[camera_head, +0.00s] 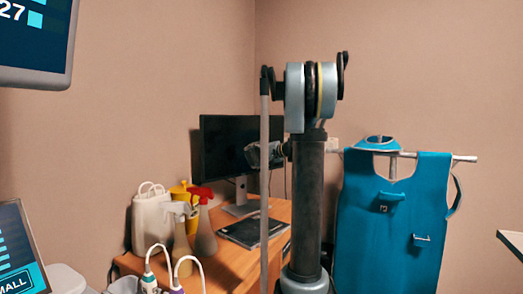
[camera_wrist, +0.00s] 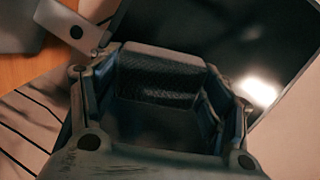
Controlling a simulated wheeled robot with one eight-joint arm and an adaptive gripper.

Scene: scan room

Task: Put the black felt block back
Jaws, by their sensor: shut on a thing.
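The black felt block (camera_wrist: 158,74) shows in the wrist view as a dark, textured block between the fingers of my gripper (camera_wrist: 160,82). My gripper is shut on it, with one finger at each side. In the head view my gripper (camera_head: 264,154) is raised in front of the monitor's right part, above the wooden desk. The block cannot be clearly told apart there. The far side of the block is hidden.
The monitor (camera_head: 222,142) stands on the wooden desk (camera_head: 268,240). A dark flat item (camera_head: 250,231) lies before it. Spray bottles (camera_head: 203,238), a white container (camera_head: 148,218) and a yellow one crowd the left. A blue apron (camera_head: 390,230) hangs at right.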

